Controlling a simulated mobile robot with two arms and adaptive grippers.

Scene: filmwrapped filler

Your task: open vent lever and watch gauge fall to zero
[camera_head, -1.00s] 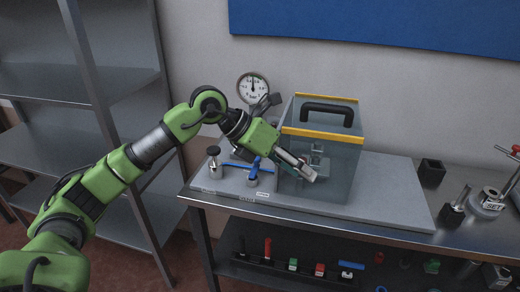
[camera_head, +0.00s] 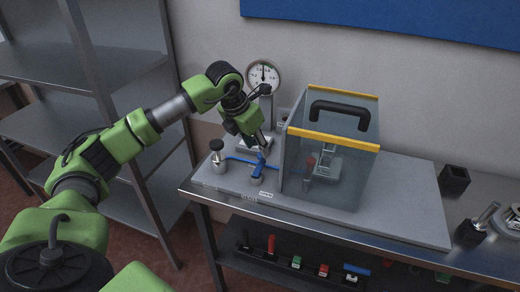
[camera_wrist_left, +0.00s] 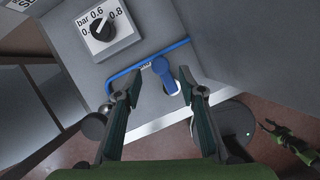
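The round pressure gauge (camera_head: 263,77) stands on a post at the back of the grey plate. Its needle points roughly up, too small to read exactly. The blue vent lever (camera_head: 259,163) sits on a small valve at the plate's front left, on a thin blue pipe. My left gripper (camera_head: 260,148) points down just above the lever. In the left wrist view the gripper (camera_wrist_left: 160,76) is open, with the blue lever (camera_wrist_left: 164,72) between and slightly beyond its fingertips; contact cannot be told.
A clear guard box (camera_head: 322,160) with yellow edges and a black handle stands right of the lever. A silver valve with a black knob (camera_head: 217,147) is to the left. The wrist view shows a black dial (camera_wrist_left: 103,28) marked in bar. A black block (camera_head: 454,180) lies right.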

